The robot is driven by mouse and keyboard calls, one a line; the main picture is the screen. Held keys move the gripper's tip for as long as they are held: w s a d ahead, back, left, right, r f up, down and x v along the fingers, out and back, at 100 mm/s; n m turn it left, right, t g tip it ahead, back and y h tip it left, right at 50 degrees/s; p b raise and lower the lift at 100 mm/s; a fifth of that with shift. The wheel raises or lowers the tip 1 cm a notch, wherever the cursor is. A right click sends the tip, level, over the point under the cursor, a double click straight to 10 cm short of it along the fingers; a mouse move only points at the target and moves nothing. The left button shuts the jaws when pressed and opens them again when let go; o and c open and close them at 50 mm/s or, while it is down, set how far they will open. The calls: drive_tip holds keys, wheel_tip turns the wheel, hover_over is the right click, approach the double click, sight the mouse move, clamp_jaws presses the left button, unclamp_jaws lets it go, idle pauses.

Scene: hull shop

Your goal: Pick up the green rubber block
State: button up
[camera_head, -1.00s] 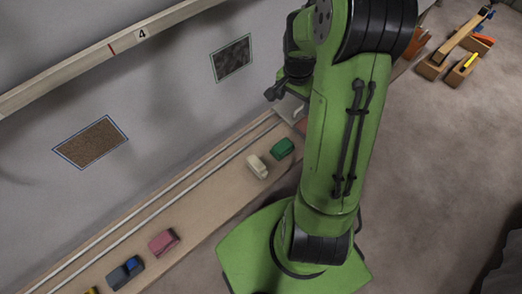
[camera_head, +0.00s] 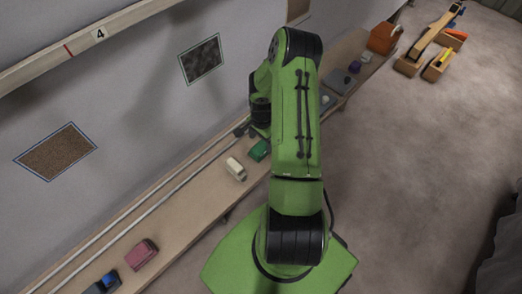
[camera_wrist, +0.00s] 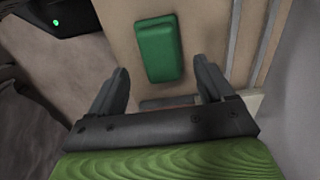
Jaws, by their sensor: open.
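The green rubber block (camera_head: 258,150) lies on the long wooden shelf (camera_head: 190,205) along the wall, partly beside my arm in the head view. In the wrist view the green block (camera_wrist: 159,50) lies on the pale wood just beyond my fingertips, between their lines but not between the fingers. My gripper (camera_wrist: 163,84) is open and empty. In the head view my gripper (camera_head: 246,130) is a small dark shape at the shelf's wall side, close to the block, its fingers hard to make out.
A cream block (camera_head: 236,169) is beside the green one. A pink block (camera_head: 141,254) and a dark blue block (camera_head: 102,284) lie farther along the shelf. An orange bin (camera_head: 383,38) stands at the far end. Two rails run along the wall side.

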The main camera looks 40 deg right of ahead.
sight(261, 146)
wheel_tip(261, 146, down, 4)
drive_tip(key=shift+f+b, duration=0.15)
drive_tip(key=shift+b, duration=0.35)
drive_tip(key=c, duration=1.2)
drive_tip(key=shift+o, duration=0.2)
wheel_tip(261, 146, up, 10)
drive_tip(key=p, duration=0.2)
drive_tip(key=shift+p, duration=0.35)
